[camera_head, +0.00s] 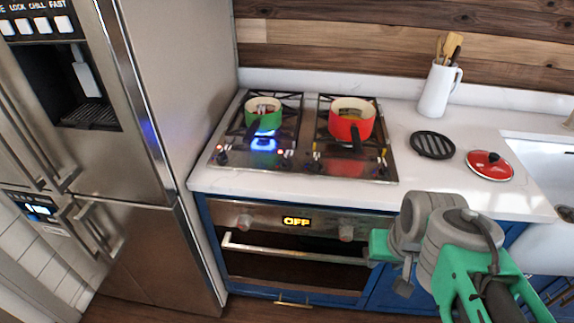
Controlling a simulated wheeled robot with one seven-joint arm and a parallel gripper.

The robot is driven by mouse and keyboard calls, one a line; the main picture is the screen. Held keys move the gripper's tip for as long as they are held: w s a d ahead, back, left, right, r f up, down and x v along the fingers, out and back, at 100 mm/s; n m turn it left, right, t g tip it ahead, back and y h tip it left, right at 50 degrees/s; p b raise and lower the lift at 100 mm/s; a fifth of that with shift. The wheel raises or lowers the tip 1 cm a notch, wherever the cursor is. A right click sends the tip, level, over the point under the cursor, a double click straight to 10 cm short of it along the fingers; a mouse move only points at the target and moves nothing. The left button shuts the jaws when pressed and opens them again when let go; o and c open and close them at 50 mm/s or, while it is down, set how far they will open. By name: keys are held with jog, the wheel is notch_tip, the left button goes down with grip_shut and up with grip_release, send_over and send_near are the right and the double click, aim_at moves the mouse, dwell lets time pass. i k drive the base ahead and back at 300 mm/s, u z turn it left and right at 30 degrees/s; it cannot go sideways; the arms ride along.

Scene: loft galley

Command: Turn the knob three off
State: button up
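The gas cooktop (300,170) is set in the white counter, with several small knobs along its front edge. One knob (222,158) is at the left end, one (286,162) is left of the middle, one (315,165) is right of the middle, and one (381,170) is at the right end. No numbering is readable. A blue flame (263,144) burns at the left front burner. My gripper (391,268) is at the lower right, in front of the oven and below the counter edge, away from the knobs. Its fingers are mostly hidden by my arm.
A green pot (262,121) and a red pot (351,128) stand on the cooktop. A black trivet (432,145), red lid (489,166) and white utensil jug (438,92) are on the right counter. The fridge (150,130) stands left; the oven handle (290,252) juts out below.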

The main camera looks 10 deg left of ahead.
aim_at(286, 163)
jog(key=z, duration=0.1)
jog(key=k, duration=0.45)
jog(key=u, duration=1.35)
jog(key=i, duration=1.25)
jog(key=z, duration=0.85)
jog(key=i, duration=0.3)
jog(key=z, duration=0.4)
